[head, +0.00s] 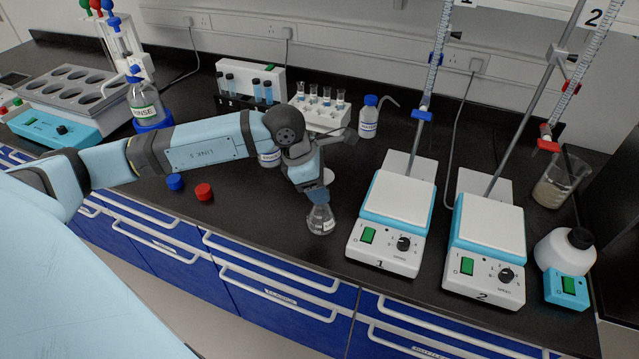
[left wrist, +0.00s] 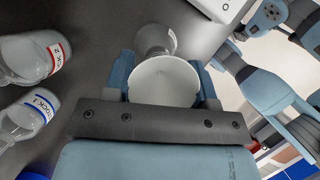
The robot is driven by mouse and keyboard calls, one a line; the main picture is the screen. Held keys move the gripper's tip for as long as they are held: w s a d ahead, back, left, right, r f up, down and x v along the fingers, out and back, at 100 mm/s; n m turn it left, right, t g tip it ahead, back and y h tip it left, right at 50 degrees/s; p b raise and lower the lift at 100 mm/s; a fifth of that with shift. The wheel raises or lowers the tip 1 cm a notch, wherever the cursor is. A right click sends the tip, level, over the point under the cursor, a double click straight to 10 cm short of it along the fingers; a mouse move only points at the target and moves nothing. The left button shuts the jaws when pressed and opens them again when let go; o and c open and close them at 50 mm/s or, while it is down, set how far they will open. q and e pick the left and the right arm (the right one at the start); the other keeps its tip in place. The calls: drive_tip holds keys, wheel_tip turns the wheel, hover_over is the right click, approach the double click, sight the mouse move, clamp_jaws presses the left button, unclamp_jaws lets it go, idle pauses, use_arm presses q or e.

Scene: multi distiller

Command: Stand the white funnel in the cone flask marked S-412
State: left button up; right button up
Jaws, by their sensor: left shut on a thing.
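The white funnel (left wrist: 163,80) is between the two blue fingers of my left gripper (left wrist: 163,88) in the left wrist view, its wide mouth facing the camera. The left gripper is shut on it. In the head view my left gripper (head: 316,192) points down just above a small clear cone flask (head: 320,220) with a white label too small to read. A grey, round-edged glass thing (left wrist: 155,38), probably this flask, shows just beyond the funnel in the left wrist view. I cannot tell whether the funnel's stem is inside the flask's neck. My right gripper is not in view.
Hotplate 1 (head: 402,203) stands right of the flask, with hotplate 2 (head: 488,235) beyond. Two stock bottles (left wrist: 28,112) (left wrist: 35,58) are left of the gripper in the wrist view. Blue (head: 175,181) and red (head: 204,192) caps lie to the left. The bench's front edge is close to the flask.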

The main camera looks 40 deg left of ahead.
use_arm(q)
drive_tip(key=shift+f+b, duration=0.6)
drive_tip(key=shift+f, duration=0.15)
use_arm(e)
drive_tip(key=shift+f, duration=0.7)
use_arm(q)
drive_tip(key=o, duration=1)
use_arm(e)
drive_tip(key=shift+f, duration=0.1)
use_arm(q)
drive_tip(key=shift+s+a+r, duration=0.1)
drive_tip(key=shift+a+r, duration=0.1)
drive_tip(key=shift+r, duration=0.3)
drive_tip(key=v, duration=1.3)
drive_tip(key=shift+d, duration=0.15)
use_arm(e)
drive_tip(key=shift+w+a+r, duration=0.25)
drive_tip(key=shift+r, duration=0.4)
use_arm(q)
drive_tip(key=shift+f, duration=0.1)
